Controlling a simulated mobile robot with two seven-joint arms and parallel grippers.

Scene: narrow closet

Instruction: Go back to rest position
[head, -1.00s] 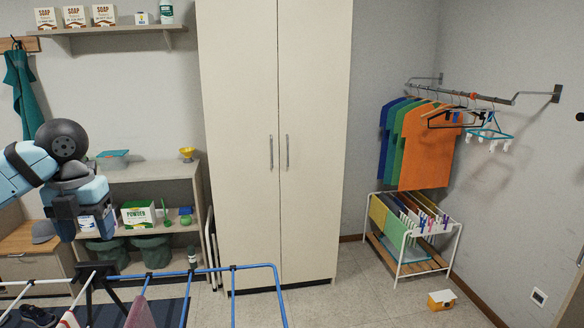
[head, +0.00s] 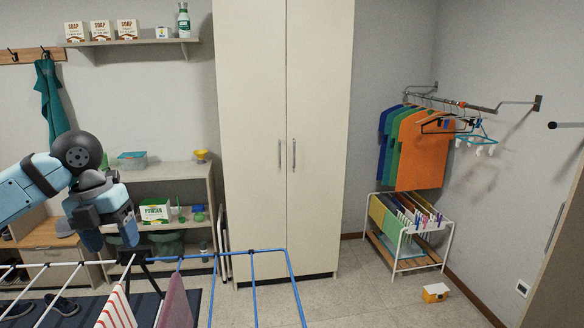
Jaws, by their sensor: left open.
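My left gripper (head: 108,240) comes in from the left in the head view. It is open and points down, above the near drying rack (head: 262,251) and in front of the shelf unit. I see nothing between its fingers. A red-and-white striped cloth (head: 117,308) and a mauve cloth (head: 176,302) hang on the rack below and to the right of the gripper, apart from it. My right gripper is not in view.
A closed tall cabinet (head: 318,150) stands in the middle. The shelf unit (head: 165,172) is left of it. At right are hanging shirts (head: 420,150), a small rack (head: 445,230) and an orange-and-white box (head: 435,293) on the floor. Floor before the cabinet is clear.

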